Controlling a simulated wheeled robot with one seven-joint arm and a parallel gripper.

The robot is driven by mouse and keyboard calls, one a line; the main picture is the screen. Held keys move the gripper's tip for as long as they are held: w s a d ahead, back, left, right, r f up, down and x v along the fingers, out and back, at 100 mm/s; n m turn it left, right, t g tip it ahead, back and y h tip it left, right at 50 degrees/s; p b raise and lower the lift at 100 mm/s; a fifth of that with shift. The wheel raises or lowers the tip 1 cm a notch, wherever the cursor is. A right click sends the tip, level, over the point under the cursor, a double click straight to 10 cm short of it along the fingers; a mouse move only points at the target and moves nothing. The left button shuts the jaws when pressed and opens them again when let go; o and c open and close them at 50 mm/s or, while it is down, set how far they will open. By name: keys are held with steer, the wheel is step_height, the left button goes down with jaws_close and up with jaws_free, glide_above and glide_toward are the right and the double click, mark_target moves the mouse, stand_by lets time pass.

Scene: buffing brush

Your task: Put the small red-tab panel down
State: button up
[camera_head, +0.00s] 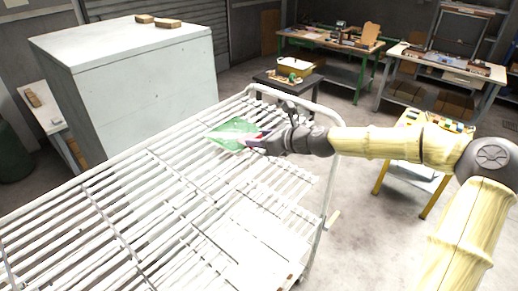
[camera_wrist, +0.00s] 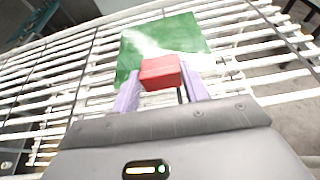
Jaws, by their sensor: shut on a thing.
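The small panel is a green sheet (camera_head: 230,136) with a red tab on its near edge. In the wrist view the green sheet (camera_wrist: 160,40) extends away from the red tab (camera_wrist: 160,72). My gripper (camera_wrist: 160,92) is shut on the red tab, one purple finger on each side. In the head view my gripper (camera_head: 258,141) holds the panel over the far right part of a white slatted rack (camera_head: 150,205). I cannot tell whether the panel touches the slats. The slats beneath the panel are hidden.
A white cabinet (camera_head: 140,85) stands behind the rack at left, with brown blocks (camera_head: 158,21) on top. A small dark table (camera_head: 289,82) holds a yellow tray beyond the rack. A yellow-legged stand (camera_head: 415,165) is at right. Most of the rack's slats are bare.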

mark_target(260, 159)
steer(key=shift+f+p, duration=0.55)
steer(key=shift+f, duration=1.5)
steer(key=o, duration=1)
steer(key=shift+f, duration=0.1)
steer(key=shift+s+d+r+b, duration=0.25)
steer(key=shift+s+d+b, duration=0.1)
steer(key=shift+d, duration=0.1)
steer(key=shift+b+v, duration=1.65)
steer(key=shift+v, duration=3.75)
